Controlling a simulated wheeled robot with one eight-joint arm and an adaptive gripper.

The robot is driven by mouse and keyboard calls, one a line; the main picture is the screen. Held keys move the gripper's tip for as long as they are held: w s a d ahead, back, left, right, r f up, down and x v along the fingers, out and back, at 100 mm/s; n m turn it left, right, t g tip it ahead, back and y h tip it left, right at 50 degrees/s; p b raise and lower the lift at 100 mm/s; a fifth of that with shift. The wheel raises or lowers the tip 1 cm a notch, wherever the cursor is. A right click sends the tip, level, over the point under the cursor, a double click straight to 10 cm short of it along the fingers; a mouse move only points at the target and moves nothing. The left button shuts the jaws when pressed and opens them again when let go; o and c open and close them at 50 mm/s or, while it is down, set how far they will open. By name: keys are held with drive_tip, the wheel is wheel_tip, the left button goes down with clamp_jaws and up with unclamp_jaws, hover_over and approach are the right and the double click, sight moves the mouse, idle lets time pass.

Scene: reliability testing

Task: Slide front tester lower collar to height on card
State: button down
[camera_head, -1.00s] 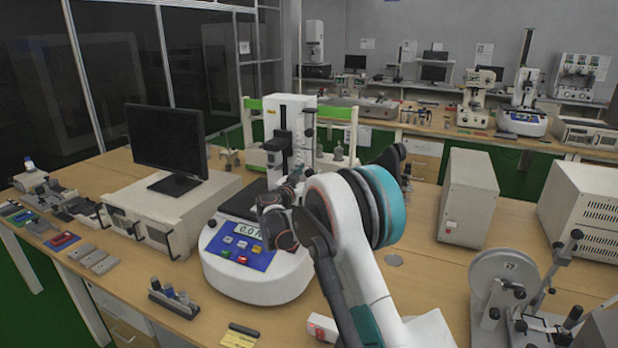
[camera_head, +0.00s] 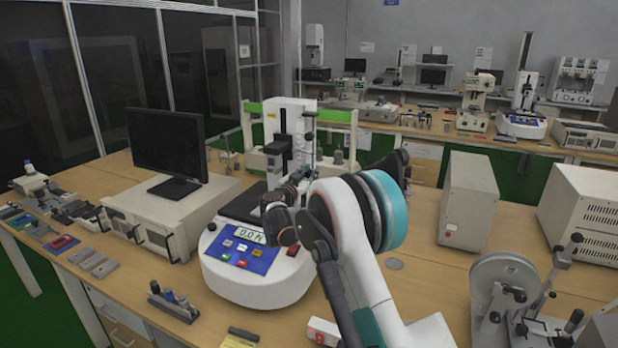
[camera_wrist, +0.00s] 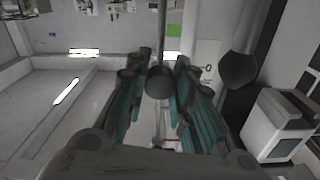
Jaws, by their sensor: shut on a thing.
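The front tester (camera_head: 291,112) has a white column, a dark head on its front and a round white base (camera_head: 265,285) with a display reading about 0.0 N. My gripper (camera_head: 303,178) is beside the column's lower right, over the base. In the wrist view its teal-padded fingers (camera_wrist: 160,72) are shut around a small dark round piece, apparently the lower collar (camera_wrist: 160,84), on a thin upright rod (camera_wrist: 162,30). A larger dark knob (camera_wrist: 238,68) is to the right, apart from the fingers. A card with a yellow face (camera_head: 240,338) lies at the front table edge; its writing is unreadable.
A monitor (camera_head: 168,150) on a beige unit stands left of the tester. A holder with small cylinders (camera_head: 173,301) is in front. A beige box (camera_head: 469,199) and a reel device (camera_head: 505,290) stand to the right.

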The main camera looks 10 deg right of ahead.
sight(309, 170)
wheel_tip(309, 170, up, 3)
drive_tip(key=shift+r+p, duration=0.15)
drive_tip(key=shift+p, duration=0.35)
drive_tip(key=c, duration=1.3)
unclamp_jaws()
drive_tip(key=v, duration=1.2)
